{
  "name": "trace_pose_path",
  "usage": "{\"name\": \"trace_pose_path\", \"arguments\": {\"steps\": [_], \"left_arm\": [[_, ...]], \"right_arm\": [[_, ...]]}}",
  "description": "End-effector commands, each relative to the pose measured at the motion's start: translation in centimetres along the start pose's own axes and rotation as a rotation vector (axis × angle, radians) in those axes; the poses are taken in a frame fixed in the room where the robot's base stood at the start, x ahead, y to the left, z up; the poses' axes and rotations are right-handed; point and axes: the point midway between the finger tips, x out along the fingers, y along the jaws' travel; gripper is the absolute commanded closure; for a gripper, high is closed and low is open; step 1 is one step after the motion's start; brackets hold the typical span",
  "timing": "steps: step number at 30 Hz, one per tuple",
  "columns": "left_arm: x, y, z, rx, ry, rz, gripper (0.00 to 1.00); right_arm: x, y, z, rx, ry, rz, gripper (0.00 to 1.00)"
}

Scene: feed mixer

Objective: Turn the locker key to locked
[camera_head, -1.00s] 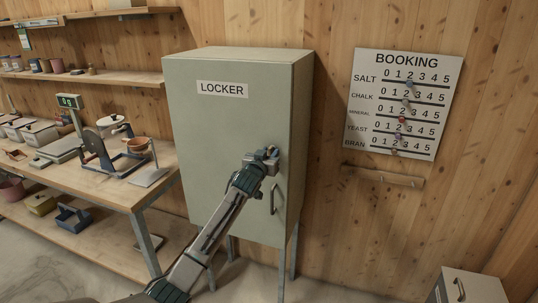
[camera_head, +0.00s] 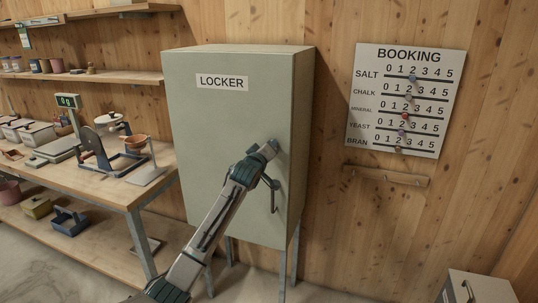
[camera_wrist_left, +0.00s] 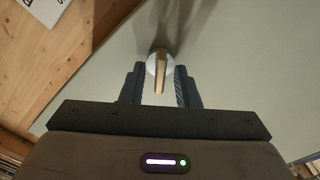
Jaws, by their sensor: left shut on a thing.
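The grey-green locker (camera_head: 215,130) stands against the wooden wall with its door shut. My left gripper (camera_head: 272,147) is at the right side of the door, above the door handle (camera_head: 274,198), and hides the key in the head view. In the left wrist view the brass-coloured locker key (camera_wrist_left: 160,66) stands out from a pale round lock plate (camera_wrist_left: 152,65). My left gripper (camera_wrist_left: 160,80) has its two dark fingers on either side of the key and is shut on it. My right gripper is not in view.
A wooden workbench (camera_head: 110,195) with a scale and pots stands left of the locker. A booking board (camera_head: 407,100) and a peg rail (camera_head: 385,177) hang on the wall to the right. A small grey cabinet (camera_head: 480,290) stands at the lower right.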

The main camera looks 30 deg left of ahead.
Motion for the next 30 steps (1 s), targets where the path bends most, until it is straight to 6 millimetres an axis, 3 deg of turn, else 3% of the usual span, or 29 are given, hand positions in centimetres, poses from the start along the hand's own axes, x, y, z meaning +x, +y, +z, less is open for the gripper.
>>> {"name": "trace_pose_path", "arguments": {"steps": [18, 30], "left_arm": [[0.0, -0.4, 0.3, -0.557, 0.0, 0.0, 0.94], [0.0, -0.4, 0.2, -0.76, -0.001, -0.002, 0.94]], "right_arm": [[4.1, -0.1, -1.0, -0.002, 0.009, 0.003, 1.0], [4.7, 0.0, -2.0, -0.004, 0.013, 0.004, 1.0]]}}
